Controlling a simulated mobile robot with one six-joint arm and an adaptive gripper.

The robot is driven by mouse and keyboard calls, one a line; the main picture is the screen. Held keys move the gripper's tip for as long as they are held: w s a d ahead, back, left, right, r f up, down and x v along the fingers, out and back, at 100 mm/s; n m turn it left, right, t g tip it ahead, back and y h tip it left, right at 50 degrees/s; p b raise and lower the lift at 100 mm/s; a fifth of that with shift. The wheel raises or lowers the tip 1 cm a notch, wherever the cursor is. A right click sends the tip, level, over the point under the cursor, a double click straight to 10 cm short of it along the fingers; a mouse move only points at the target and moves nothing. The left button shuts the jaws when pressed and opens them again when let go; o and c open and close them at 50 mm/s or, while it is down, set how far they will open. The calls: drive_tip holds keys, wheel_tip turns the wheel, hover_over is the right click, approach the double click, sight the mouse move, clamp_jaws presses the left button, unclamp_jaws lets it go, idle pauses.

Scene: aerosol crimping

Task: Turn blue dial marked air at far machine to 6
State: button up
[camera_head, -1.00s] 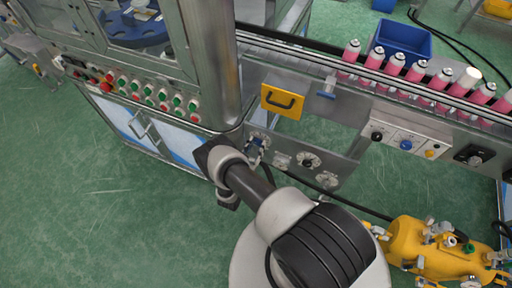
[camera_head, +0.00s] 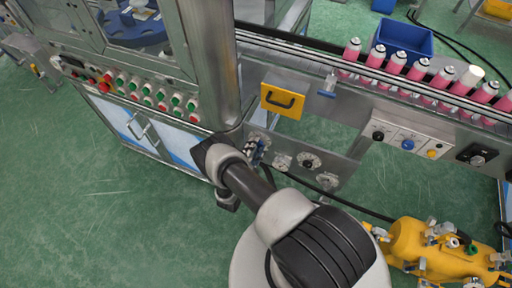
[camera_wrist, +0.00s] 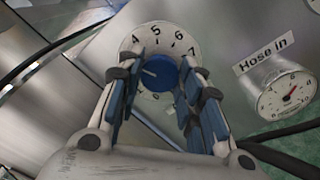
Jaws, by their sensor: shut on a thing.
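The blue dial (camera_wrist: 160,72) sits on a round white scale plate (camera_wrist: 131,49), where 4, 5, 6 and 7 are readable along the top. A pale line on the dial points left, below the 4. My gripper (camera_wrist: 160,80) is shut on the dial, with a blue-padded finger on each side. The fingers hide parts of the scale, and I see no "air" label. In the head view my gripper (camera_head: 254,150) is at the steel panel beside the cabinet corner; the dial is mostly hidden there.
A "Hose in" gauge (camera_wrist: 288,93) is right of the dial. In the head view a black knob (camera_head: 308,160) is to the right, a yellow handled panel (camera_head: 282,100) above, and a yellow tank (camera_head: 425,248) on the floor at lower right. Pink cans (camera_head: 397,63) line the conveyor.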

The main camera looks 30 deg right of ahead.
drive_tip(key=m, duration=0.4)
drive_tip(key=shift+m, duration=0.3)
drive_tip(key=m, duration=0.4)
drive_tip(key=shift+m+p, duration=0.3)
drive_tip(key=m, duration=0.4)
drive_tip(key=shift+m+p, duration=0.3)
drive_tip(key=shift+p, duration=0.1)
drive_tip(key=shift+f+m+p, duration=0.1)
drive_tip(key=shift+m+p, duration=0.35)
drive_tip(key=shift+m, duration=1.75)
drive_tip(key=o, duration=1.1)
drive_tip(key=shift+c, duration=0.2)
